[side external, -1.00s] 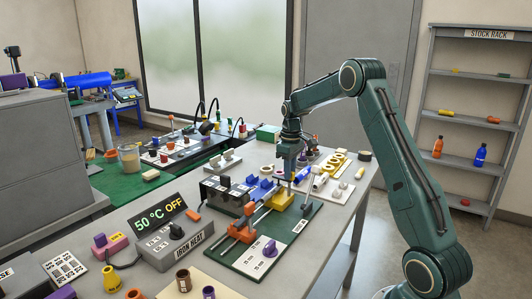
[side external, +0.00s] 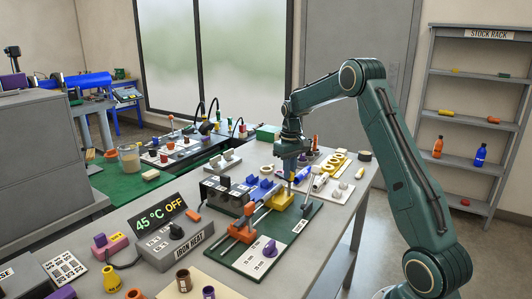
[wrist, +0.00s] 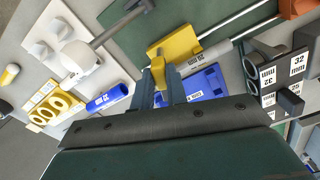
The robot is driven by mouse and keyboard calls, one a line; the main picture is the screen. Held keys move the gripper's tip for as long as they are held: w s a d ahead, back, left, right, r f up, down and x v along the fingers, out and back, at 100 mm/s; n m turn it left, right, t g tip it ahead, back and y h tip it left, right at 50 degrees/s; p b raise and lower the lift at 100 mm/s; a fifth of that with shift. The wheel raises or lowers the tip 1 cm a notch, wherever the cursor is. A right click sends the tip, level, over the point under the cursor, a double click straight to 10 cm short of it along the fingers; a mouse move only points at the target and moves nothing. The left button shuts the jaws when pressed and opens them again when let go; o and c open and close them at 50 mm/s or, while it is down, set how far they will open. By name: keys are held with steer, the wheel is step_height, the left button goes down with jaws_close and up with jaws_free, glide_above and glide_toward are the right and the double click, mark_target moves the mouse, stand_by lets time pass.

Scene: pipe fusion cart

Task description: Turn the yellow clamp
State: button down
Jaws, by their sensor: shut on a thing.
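The yellow clamp (side external: 281,199) sits on the rails of the green fusion board (side external: 252,258). It also shows in the wrist view (wrist: 181,44) as a yellow block with a small upright yellow knob (wrist: 158,73). My gripper (side external: 291,179) points down over the clamp. In the wrist view my gripper (wrist: 158,90) has one finger on each side of the knob and is shut on it. The lower part of the knob is partly hidden by the fingers. An orange clamp (side external: 241,232) stands at the other end of the rails.
Beside the rails are a black labelled block (side external: 222,195) and blue parts (side external: 251,180). The iron heater box (side external: 174,243) reads 45 °C OFF. A purple knob (side external: 270,248) sits on the board.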

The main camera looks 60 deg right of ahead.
steer(key=m, duration=1.4)
steer(key=shift+r, duration=0.1)
stand_by(0.3)
steer(key=c, duration=1.4)
jaws_free()
step_height(320, 180, up, 14)
